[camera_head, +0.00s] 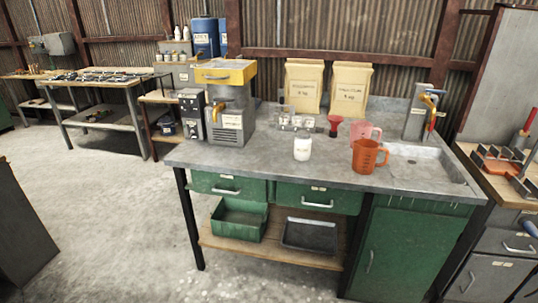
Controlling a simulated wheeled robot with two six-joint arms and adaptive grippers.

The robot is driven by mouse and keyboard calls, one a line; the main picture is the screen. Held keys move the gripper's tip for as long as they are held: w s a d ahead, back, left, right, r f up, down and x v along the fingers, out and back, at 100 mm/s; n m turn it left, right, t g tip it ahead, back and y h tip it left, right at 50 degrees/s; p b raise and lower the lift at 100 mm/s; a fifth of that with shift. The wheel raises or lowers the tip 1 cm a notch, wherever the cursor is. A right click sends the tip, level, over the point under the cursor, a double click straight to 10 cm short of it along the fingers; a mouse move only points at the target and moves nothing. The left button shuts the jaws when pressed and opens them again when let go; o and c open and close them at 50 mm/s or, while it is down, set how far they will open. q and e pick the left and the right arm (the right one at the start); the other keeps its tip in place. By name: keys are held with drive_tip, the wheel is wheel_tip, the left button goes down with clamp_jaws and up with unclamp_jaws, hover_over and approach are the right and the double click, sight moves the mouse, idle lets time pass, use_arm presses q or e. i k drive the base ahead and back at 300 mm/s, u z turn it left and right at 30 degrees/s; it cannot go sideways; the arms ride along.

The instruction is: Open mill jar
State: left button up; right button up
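A small white jar (302,148) stands upright near the front middle of the grey worktop (225,166). It may be the mill jar, but no readable label confirms this. Its top looks paler or clear, and whether a lid is on is too small to tell. Several small clear jars (290,121) stand behind it. A grey machine with a yellow top (226,75) stands at the worktop's left end. Neither of my grippers is in view.
An orange jug (367,156), a pink jug (364,131) and a red funnel (335,124) stand right of the jar. Two tan bags (303,87) (350,90) are behind. A sink (424,166) is at the right. Open floor (100,215) lies left of the bench.

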sight(302, 151)
drive_tip(key=z, duration=0.85)
drive_tip(key=k, duration=0.15)
drive_tip(key=u, duration=2)
drive_tip(key=i, duration=1.3)
drive_tip(key=z, duration=1.25)
drive_tip(key=i, duration=0.7)
drive_tip(key=z, duration=0.75)
